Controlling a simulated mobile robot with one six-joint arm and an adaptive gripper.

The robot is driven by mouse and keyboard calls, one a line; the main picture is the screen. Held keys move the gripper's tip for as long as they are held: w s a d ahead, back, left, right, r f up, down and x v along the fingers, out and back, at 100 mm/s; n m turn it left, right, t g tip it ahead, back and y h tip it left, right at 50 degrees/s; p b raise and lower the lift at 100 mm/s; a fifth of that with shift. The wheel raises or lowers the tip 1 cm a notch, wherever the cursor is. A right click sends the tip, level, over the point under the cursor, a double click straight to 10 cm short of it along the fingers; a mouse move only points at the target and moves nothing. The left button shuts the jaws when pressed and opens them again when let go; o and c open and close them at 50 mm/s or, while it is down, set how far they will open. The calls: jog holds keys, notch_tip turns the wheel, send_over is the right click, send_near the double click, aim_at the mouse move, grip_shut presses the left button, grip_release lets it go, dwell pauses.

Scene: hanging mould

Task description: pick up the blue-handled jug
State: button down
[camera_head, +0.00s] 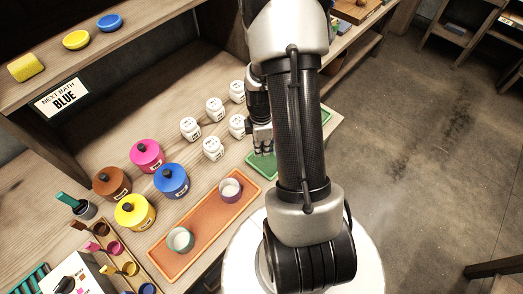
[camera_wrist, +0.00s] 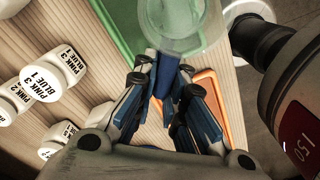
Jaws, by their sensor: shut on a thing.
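The blue-handled jug (camera_wrist: 180,22) is a clear vessel at the top of the wrist view, overlapping the green tray (camera_wrist: 122,25). Its blue handle (camera_wrist: 165,78) lies between the fingers of my gripper (camera_wrist: 164,92), which is shut on it. In the head view my gripper (camera_head: 262,142) points down by the green tray (camera_head: 257,166), beside the white bottles. The jug is hidden there behind my arm. I cannot tell whether the jug touches the tray.
Several white labelled bottles (camera_head: 213,148) stand left of my gripper. An orange tray (camera_head: 200,232) holds two cups nearer me. Lidded pots, yellow (camera_head: 134,212) and blue (camera_head: 171,181) among them, stand further left. A shelf (camera_head: 100,52) overhangs the back. Open floor lies right.

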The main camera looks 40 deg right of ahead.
notch_tip(320, 180, up, 13)
jog(key=p, duration=0.3)
dwell(0.5)
